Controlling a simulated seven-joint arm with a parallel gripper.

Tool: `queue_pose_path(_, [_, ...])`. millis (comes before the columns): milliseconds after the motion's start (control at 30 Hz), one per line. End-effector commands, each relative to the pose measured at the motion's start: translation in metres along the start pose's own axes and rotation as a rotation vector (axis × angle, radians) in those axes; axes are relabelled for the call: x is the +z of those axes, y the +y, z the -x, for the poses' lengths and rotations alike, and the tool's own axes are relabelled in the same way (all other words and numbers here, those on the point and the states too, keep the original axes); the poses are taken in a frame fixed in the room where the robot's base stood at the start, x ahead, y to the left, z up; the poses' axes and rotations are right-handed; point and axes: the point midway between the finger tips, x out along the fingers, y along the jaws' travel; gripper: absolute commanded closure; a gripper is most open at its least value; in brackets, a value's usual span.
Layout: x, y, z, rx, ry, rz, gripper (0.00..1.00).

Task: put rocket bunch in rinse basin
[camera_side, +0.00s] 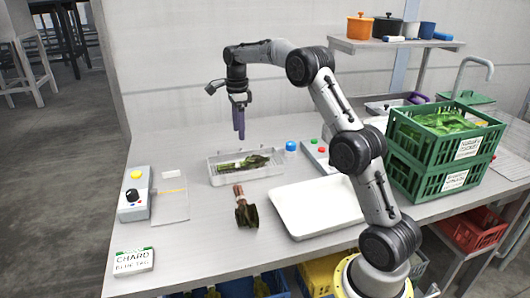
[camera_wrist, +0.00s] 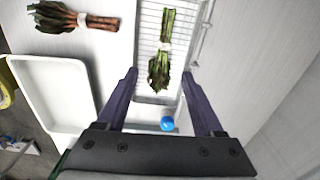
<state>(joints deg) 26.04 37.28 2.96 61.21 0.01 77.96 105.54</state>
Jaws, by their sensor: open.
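A green-stemmed leafy bunch (camera_side: 243,163) with a pale band lies in a shallow wire-grid basin (camera_side: 230,181). The same bunch (camera_wrist: 165,45) shows in the wrist view, leaves towards my gripper. A second bunch (camera_side: 246,211) with reddish-brown stems and a pale band lies on the bench in front of the basin; it also shows in the wrist view (camera_wrist: 78,18). I cannot read any tag naming either as rocket. My gripper (camera_side: 239,134) is open and empty, above the basin, apart from both bunches. In the wrist view, its fingers (camera_wrist: 160,73) straddle the leaf end from above.
A white empty tray (camera_side: 315,207) lies to the right. Stacked green crates (camera_side: 445,150), the upper holding greens, stand at right near a tap (camera_side: 473,70). A control box (camera_side: 135,193) and a chard card (camera_side: 133,261) are at left. A blue knob (camera_side: 291,146) is beside the basin.

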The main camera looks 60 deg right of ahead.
Motion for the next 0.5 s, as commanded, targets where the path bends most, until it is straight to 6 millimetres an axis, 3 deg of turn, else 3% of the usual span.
queue_pose_path(167, [0.019, 0.05, 0.05, -0.07, -0.014, 0.295, 0.31])
queue_pose_path(300, [0.029, 0.109, 0.085, -0.139, -0.014, 0.613, 0.31])
queue_pose_path(500, [0.028, 0.197, 0.113, -0.244, 0.009, 1.064, 0.31])
